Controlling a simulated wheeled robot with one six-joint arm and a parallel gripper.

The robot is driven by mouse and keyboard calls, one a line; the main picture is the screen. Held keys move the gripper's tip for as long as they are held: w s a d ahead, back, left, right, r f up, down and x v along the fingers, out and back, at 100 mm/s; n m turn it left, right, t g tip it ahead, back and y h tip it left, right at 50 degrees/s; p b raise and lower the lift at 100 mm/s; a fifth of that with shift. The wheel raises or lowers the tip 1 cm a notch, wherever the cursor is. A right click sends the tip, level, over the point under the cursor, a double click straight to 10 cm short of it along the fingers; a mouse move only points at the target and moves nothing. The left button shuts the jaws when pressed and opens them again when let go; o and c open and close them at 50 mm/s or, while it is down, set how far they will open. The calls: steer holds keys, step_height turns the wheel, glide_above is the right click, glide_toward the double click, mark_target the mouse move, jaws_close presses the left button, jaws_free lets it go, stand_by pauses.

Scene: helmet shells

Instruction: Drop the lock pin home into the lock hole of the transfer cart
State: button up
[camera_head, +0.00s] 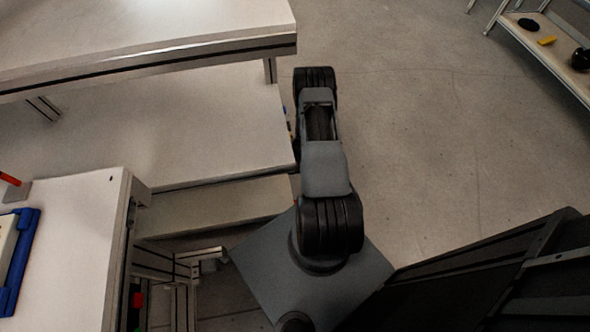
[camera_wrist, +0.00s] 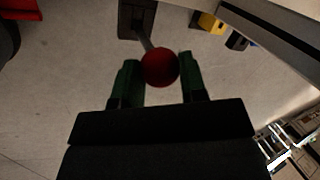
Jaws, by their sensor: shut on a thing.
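In the wrist view my gripper (camera_wrist: 160,75) has its two green fingers shut on the red ball knob of the lock pin (camera_wrist: 160,67). The pin's thin grey shaft runs from the knob up the picture toward a dark block (camera_wrist: 130,20) with a darker spot in it. I cannot tell whether the pin's tip is in that block or above it, nor whether the spot is the lock hole. In the head view my arm hides the gripper and the pin, and I cannot pick out the transfer cart with certainty.
In the head view, pale benches and shelves (camera_head: 215,130) stand left of my arm. A blue-edged tray (camera_head: 32,250) lies on the lower-left top. A shelf (camera_head: 560,50) with small items stands upper right. Open floor (camera_head: 430,130) lies right of my arm. The wrist view shows a yellow piece (camera_wrist: 210,22).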

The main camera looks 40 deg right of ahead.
steer(key=shift+r+p, duration=3.95)
steer(key=shift+r, duration=0.3)
